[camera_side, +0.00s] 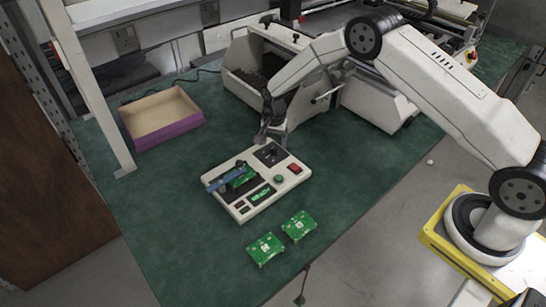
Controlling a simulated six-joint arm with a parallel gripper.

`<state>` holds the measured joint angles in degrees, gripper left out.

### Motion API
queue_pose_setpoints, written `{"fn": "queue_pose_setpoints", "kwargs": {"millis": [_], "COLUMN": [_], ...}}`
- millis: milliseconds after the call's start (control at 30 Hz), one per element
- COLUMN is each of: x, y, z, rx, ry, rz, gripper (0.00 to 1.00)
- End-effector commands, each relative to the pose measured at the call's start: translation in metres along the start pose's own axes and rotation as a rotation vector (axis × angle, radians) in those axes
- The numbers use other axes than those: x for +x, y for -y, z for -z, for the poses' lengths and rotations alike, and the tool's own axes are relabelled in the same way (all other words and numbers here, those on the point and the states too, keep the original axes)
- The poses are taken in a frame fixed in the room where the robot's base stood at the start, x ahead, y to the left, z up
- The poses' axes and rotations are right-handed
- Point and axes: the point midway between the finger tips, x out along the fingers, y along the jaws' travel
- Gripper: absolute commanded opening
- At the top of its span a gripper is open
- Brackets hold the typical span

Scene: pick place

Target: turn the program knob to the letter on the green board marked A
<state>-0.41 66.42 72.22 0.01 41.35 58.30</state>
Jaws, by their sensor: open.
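A white test panel (257,210) lies on the green table. A dark knob plate (269,155) is at its upper end; the program knob is too small to make out clearly. A green board (239,176) sits in the panel under a blue clamp bar (226,180). Two more green boards, one on the left (265,249) and one on the right (299,226), lie on the table in front. Any letters on the boards are too small to read. My gripper (263,138) is open, pointing down just beyond the panel's upper edge, close to the knob plate.
The panel also carries a green button (279,179), a red switch (295,168) and a small green display (261,194). An open purple-sided box (184,125) stands at the left. A large grey machine (238,60) stands behind my gripper. The table's left front is clear.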

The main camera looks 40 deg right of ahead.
Motion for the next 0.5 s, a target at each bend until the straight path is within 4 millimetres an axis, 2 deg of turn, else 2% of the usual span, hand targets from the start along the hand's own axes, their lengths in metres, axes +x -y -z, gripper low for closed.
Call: {"fn": "queue_pose_setpoints", "kwargs": {"millis": [200,500], "x": [0.02,0.026], "y": [0.0,0.0], "z": [0.0,0.0], "rx": [0.0,0.0], "ry": [0.0,0.0], "rz": [-0.001,0.0], "gripper": [0.75,0.75]}}
